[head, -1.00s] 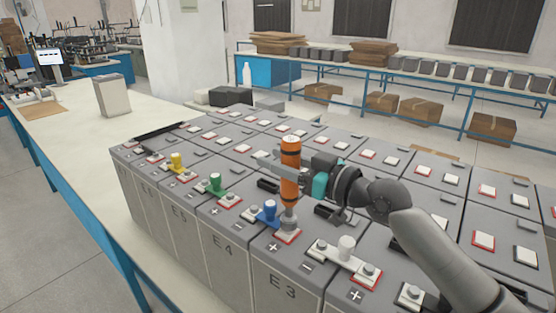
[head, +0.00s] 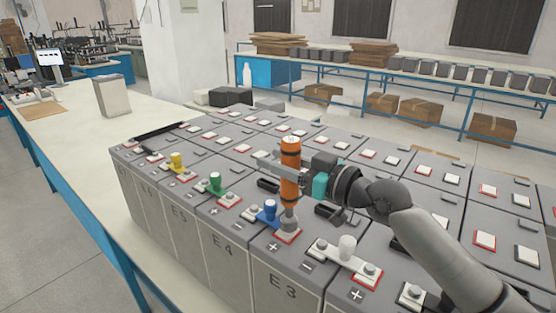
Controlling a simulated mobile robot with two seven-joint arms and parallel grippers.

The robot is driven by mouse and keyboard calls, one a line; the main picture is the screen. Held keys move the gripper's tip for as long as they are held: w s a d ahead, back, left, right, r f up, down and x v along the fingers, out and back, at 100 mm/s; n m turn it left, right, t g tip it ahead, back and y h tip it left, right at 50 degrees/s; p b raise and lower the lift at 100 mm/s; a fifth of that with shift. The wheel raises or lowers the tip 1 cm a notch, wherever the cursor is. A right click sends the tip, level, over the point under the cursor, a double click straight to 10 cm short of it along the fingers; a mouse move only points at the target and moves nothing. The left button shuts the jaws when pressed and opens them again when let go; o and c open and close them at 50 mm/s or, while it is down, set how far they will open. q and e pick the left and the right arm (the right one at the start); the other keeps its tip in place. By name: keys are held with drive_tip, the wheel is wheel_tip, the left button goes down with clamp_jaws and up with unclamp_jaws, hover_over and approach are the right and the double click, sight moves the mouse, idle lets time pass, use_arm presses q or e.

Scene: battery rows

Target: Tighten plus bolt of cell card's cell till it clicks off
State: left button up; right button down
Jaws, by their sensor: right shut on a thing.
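My right gripper (head: 288,172) is shut on an orange upright driver (head: 290,153) with a black band near its top. The driver's grey lower end (head: 288,222) is over the red-framed plus terminal (head: 289,237) of the cell marked E3 (head: 283,290). It appears to touch the bolt there, which is hidden under it. A link with a blue knob (head: 269,209) runs from this terminal toward the cell marked E4 (head: 222,247). I cannot make out a cell card. My left gripper is not in view.
Links with white (head: 347,246), green (head: 215,182) and yellow (head: 176,161) knobs stand along the front row. Rows of grey cells fill the bench. A grey box (head: 112,95) and a monitor (head: 49,58) stand on the bench at left. Bare bench top (head: 95,155) lies left of the cells.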

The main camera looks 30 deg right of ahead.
sight(283, 139)
drive_tip(key=shift+f+b, duration=0.35)
idle(1.1)
drive_tip(key=shift+s+f, duration=0.1)
drive_tip(key=shift+f, duration=0.1)
idle(1.1)
drive_tip(key=shift+r+p, duration=2.25)
drive_tip(key=shift+r, duration=0.65)
